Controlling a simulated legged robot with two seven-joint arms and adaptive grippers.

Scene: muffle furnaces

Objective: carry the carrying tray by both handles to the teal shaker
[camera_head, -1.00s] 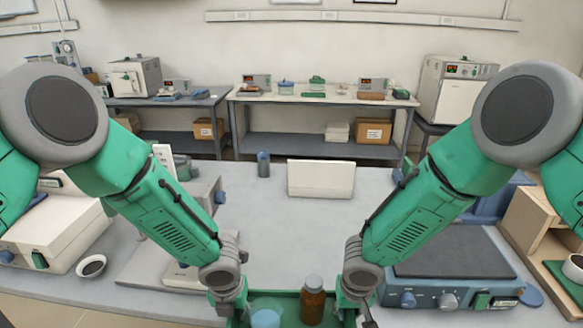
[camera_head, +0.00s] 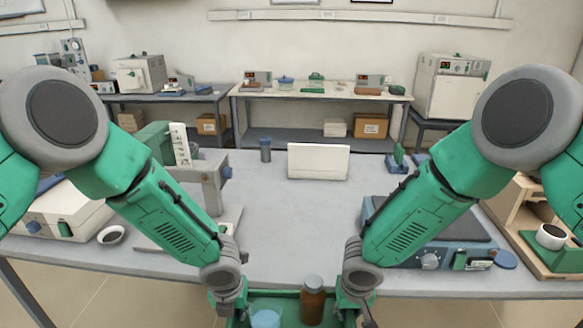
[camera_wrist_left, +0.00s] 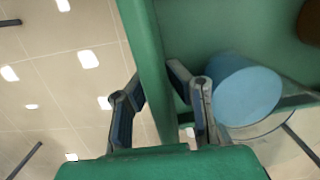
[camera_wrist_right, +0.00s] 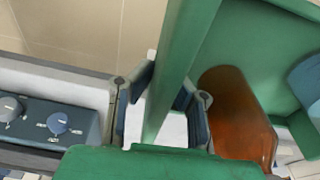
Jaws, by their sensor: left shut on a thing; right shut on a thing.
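The green carrying tray (camera_head: 287,303) is at the bottom centre of the head view, in front of the bench edge, with floor below it in the wrist views. A brown bottle (camera_head: 313,301) and a blue-topped container (camera_head: 266,319) stand in it. My left gripper (camera_head: 230,307) is shut on the tray's left handle, a green bar (camera_wrist_left: 147,60). My right gripper (camera_head: 357,307) is shut on the right handle (camera_wrist_right: 184,60). A blue-teal device with a dark flat top and knobs, apparently the shaker (camera_head: 430,258), sits on the bench at right, partly behind my right arm.
The grey bench (camera_head: 290,230) has a clear middle. A white box (camera_head: 318,161) and a grey-blue bottle (camera_head: 265,150) stand at its back. A stand instrument (camera_head: 210,185) is at left, and a wooden rack (camera_head: 520,215) at right. A back table (camera_head: 320,96) lies beyond.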

